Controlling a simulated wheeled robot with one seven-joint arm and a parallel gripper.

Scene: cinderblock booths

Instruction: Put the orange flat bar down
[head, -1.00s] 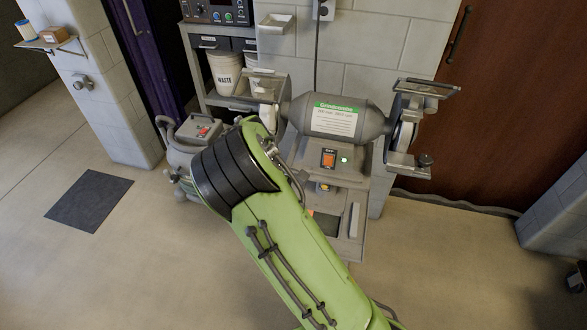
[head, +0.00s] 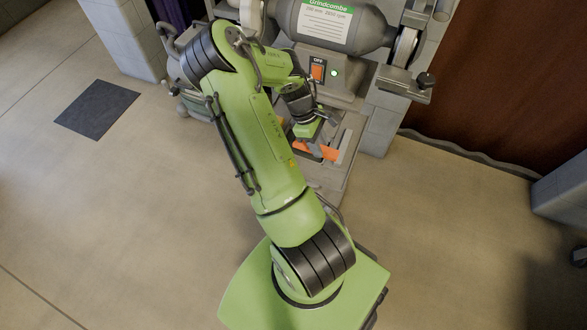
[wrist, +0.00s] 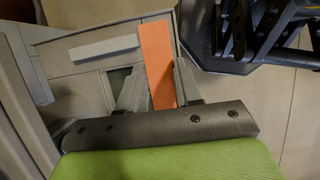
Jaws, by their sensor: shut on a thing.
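The orange flat bar (wrist: 157,60) is between the two fingers of my gripper (wrist: 160,88) in the wrist view. The gripper is shut on it, and the bar's long end sticks out beyond the fingertips. In the head view, the bar (head: 330,153) shows beside my gripper (head: 314,148), over the grey ledge (head: 342,168) at the front of the grinder stand. The ledge also shows in the wrist view (wrist: 75,75), behind the bar, with a dark recess and a light grey strip. I cannot tell whether the bar touches the ledge.
The bench grinder (head: 345,25) stands just behind the ledge, with an orange switch (head: 318,70) and a green light. A dark mat (head: 97,108) lies on the floor at left. The floor at right is open.

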